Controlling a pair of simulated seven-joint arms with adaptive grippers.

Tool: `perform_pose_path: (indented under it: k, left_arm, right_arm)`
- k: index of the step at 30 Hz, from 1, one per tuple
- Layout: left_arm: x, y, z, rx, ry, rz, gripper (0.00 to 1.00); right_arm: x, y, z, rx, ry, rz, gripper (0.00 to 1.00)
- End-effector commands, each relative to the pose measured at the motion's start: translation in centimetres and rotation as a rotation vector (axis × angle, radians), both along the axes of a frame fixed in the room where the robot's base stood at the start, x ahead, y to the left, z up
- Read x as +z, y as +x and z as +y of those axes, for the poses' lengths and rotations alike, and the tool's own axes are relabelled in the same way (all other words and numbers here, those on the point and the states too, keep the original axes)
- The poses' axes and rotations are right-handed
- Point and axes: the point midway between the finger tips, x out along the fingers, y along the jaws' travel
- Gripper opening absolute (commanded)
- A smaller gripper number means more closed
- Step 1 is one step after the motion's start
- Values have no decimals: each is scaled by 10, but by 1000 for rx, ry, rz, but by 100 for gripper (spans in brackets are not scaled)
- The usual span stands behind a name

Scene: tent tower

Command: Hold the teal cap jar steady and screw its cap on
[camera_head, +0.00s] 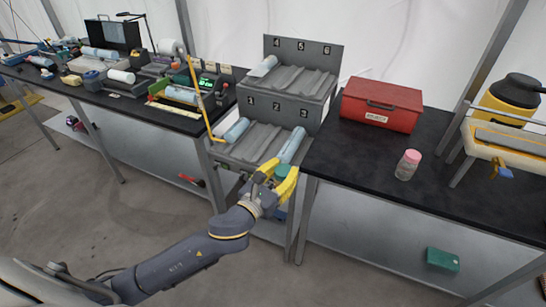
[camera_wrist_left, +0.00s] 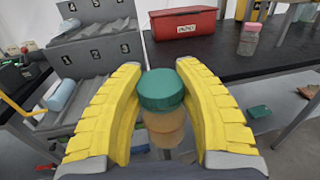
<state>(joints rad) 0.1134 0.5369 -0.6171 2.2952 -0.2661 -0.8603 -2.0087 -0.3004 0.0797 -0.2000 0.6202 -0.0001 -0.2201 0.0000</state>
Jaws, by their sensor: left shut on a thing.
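The teal cap jar (camera_wrist_left: 165,125) has an amber body and a teal cap (camera_wrist_left: 161,89) sitting on its top; I cannot tell how tightly the cap is on. My left gripper (camera_wrist_left: 163,98) has its yellow fingers on both sides of the jar and is shut on it. In the head view, my left gripper (camera_head: 277,181) is at the front of the grey rack, and the teal cap (camera_head: 283,171) shows between its fingers. The jar body is mostly hidden there. My right gripper is in neither view.
The grey numbered rack (camera_head: 303,50) holds several pale rolls. A red box (camera_head: 381,104) and a pink-capped jar (camera_head: 407,165) stand on the right black table (camera_head: 350,165). A teal-green item (camera_head: 443,259) lies on the lower shelf. The left bench is cluttered.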

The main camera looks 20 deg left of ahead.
Motion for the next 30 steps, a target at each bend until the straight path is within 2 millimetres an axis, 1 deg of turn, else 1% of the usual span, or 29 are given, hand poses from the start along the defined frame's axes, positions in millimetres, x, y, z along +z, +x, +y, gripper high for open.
perform_pose_path:
  k: [3,7,13,19,30]
  left_arm:
    - [-7,0,-25,-121,5,-2,0]
    - [-14,-2,-50,-236,3,-3,0]
    - [-22,-4,-76,-356,1,-2,0]
    - [-25,-5,-88,-412,0,-2,0]
    - [-27,-6,-91,-426,0,-1,0]
  right_arm:
    - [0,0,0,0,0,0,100]
    - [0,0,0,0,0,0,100]
    - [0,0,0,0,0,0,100]
    - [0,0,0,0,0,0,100]
    - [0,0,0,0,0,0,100]
